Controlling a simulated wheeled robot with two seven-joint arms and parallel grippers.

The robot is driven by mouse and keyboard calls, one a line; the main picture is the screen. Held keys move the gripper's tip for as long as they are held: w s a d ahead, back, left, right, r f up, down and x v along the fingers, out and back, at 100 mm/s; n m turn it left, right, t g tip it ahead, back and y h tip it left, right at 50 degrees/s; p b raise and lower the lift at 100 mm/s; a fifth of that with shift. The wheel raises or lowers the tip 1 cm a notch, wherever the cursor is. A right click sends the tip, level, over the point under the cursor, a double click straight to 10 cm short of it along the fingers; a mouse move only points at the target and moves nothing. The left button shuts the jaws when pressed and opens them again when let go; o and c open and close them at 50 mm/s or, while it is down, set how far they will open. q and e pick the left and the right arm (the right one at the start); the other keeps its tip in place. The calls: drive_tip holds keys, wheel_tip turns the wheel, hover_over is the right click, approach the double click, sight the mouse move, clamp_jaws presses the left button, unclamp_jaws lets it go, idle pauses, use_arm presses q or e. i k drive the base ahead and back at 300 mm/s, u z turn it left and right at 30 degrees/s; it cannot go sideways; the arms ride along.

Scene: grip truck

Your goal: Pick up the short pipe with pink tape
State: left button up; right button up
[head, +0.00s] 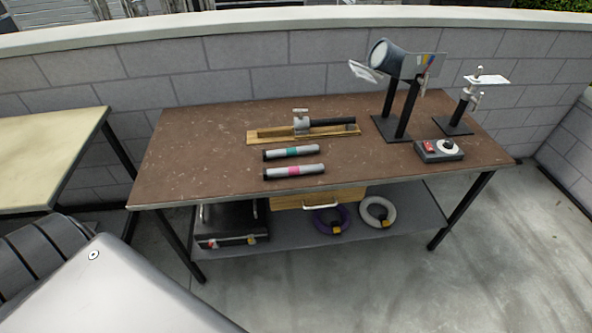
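The short pipe with pink tape (294,171) lies flat on the brown table (190,150), near its front edge. It is a grey tube with black ends and a pink band around its middle. A similar pipe with teal tape (291,152) lies parallel just behind it, with a small gap between them. Neither of my grippers shows in the head view. Nothing covers the pink-taped pipe.
Behind the pipes lies a wooden board (270,136) with a clamp. A lamp on a stand (394,62), a clamp stand (467,100) and a control box (439,150) stand to the right. The table's left part is clear. A lower shelf (300,236) holds a case and cable coils.

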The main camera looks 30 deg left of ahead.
sight(313, 168)
drive_tip(key=k, duration=1.3)
drive_tip(key=u, duration=0.75)
drive_tip(key=i, duration=1.6)
drive_tip(key=z, duration=0.6)
